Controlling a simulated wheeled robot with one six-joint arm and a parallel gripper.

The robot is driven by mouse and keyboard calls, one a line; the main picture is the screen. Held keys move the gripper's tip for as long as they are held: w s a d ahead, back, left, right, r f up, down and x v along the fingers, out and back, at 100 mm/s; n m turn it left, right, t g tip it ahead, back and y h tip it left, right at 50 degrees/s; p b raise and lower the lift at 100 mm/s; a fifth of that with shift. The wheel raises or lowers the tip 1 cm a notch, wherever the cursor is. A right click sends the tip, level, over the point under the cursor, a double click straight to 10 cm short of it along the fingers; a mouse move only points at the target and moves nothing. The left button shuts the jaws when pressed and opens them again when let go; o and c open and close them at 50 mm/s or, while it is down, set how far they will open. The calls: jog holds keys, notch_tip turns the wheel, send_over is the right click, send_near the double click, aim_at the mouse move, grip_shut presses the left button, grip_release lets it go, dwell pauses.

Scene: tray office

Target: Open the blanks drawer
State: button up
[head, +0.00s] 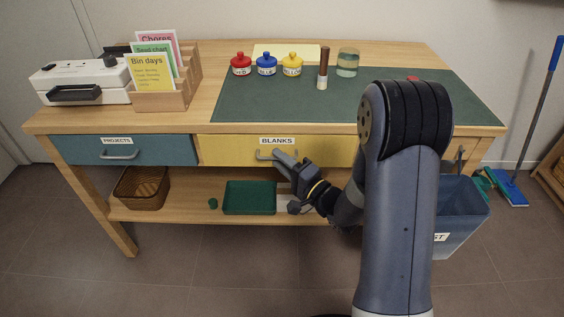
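The blanks drawer (225,150) is the yellow one in the middle of the desk front, with a white label reading BLANKS (277,141) at its top edge. Its front looks flush with the desk, so it appears closed. Its grey handle (263,155) sits below the label, partly hidden by my gripper. My gripper (283,180) is right in front of the drawer, with one finger near the right part of the handle and the other lower down. The fingers are spread apart. I cannot tell whether the upper finger touches the handle.
A blue PROJECTS drawer (85,150) is on the left. A blue bin (462,215) stands at the right. Ink pots and a glass (348,63) stand on top.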

grip_shut()
jog(key=shift+s, duration=0.1)
dwell(0.6)
